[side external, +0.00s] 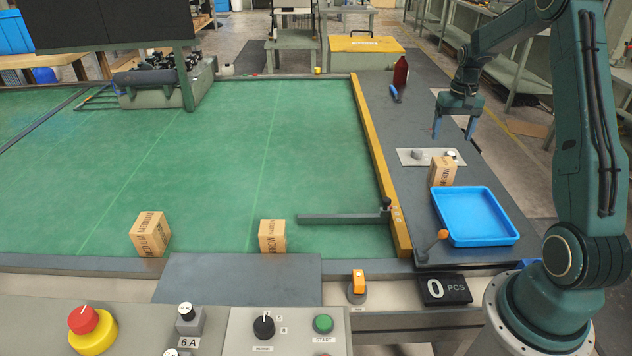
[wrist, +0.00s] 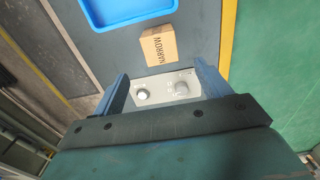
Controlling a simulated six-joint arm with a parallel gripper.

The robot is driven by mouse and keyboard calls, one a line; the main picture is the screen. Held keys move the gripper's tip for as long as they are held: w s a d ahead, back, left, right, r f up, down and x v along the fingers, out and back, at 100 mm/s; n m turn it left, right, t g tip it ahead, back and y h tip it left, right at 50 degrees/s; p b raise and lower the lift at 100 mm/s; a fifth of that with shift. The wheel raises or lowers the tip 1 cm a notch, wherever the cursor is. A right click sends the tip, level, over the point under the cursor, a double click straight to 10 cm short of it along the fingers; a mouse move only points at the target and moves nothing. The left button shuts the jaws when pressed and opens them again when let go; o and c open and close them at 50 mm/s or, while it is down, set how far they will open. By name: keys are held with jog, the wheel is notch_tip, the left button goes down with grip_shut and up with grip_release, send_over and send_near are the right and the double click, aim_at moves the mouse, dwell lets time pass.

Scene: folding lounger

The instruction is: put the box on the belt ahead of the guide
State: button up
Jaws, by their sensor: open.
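A cardboard box (side external: 442,171), marked NARROW in the wrist view (wrist: 158,46), sits on the dark side bench (side external: 425,120) between a panel with knobs and the blue tray. My gripper (side external: 452,132) is open and empty above the bench, beyond the box and over the knob panel. In the wrist view its two fingers (wrist: 161,80) frame the panel, with the box ahead of them. The green belt (side external: 220,150) lies left of the bench. The guide, a dark bar (side external: 345,218), reaches out over the belt from the yellow rail. Two more boxes (side external: 150,235) (side external: 272,236) stand on the belt's near side.
The blue tray (side external: 478,240) is empty. The knob panel (side external: 425,156) lies under my gripper. A yellow rail (side external: 375,165) edges the belt. A red bottle (side external: 401,72) and an orange-knobbed lever (side external: 437,240) stand on the bench. The belt's middle is clear.

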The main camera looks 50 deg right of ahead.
dwell(0.4)
jog(key=s+a+r+n+t+h, duration=0.1)
jog(key=a+r+n, duration=0.1)
jog(key=a+r, duration=0.65)
jog(key=a+r+n+t, duration=0.15)
jog(key=a+r, duration=0.45)
jog(key=a, duration=0.6)
jog(key=s+a+r+n+t, duration=0.1)
jog(key=s+a+n, duration=0.1)
jog(key=s+a, duration=0.5)
jog(key=s+a+r+n+t+y, duration=0.1)
jog(key=s+a+n+t, duration=0.1)
jog(key=s+a, duration=0.6)
jog(key=shift+s+a+r+n, duration=0.15)
jog(key=shift+s+a+n, duration=0.25)
jog(key=shift+n, duration=0.35)
jog(key=shift+d, duration=0.1)
jog(key=shift+c, duration=0.2)
jog(key=shift+w, duration=0.1)
